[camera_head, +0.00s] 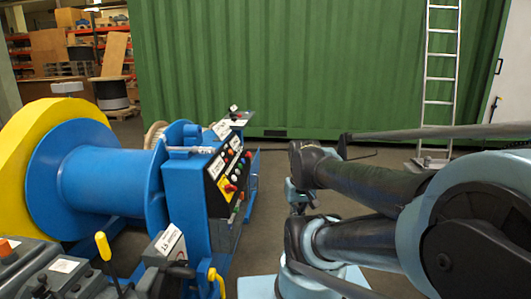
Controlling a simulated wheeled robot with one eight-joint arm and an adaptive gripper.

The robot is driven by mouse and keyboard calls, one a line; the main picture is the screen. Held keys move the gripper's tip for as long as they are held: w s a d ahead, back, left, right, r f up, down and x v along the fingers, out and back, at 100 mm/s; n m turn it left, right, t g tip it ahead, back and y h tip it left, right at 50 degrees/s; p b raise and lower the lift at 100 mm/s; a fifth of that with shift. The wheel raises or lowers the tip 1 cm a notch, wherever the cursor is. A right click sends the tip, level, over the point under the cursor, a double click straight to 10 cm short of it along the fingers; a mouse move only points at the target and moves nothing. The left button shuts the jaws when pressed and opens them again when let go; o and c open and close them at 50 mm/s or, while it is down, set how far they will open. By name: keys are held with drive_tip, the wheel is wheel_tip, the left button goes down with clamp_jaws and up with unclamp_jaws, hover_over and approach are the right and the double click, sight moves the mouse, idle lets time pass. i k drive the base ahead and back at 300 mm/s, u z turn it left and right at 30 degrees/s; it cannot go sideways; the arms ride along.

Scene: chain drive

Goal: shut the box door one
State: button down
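A blue control box (187,197) stands left of the centre, with a black sloping panel (228,168) of coloured buttons on it. I cannot tell which part is box door one, or whether it is open or shut. A pale panel with a dark handle (499,66) stands at the far right edge, partly cut off. My arm reaches in from the right, its dark and light-blue links ending near the picture's middle, apart from the control box. A small light-blue and dark part (300,197) shows there, perhaps my gripper; its fingers cannot be made out.
A large blue drum (105,183) with a yellow flange (38,115) fills the left. Grey consoles with yellow levers (103,246) stand at the front left. A green corrugated container (290,65) closes off the back, with a ladder (440,80) against it. Some floor before it is clear.

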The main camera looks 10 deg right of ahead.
sight(253, 175)
drive_tip(key=z, duration=0.35)
drive_tip(key=i, duration=1.3)
drive_tip(key=u, duration=0.5)
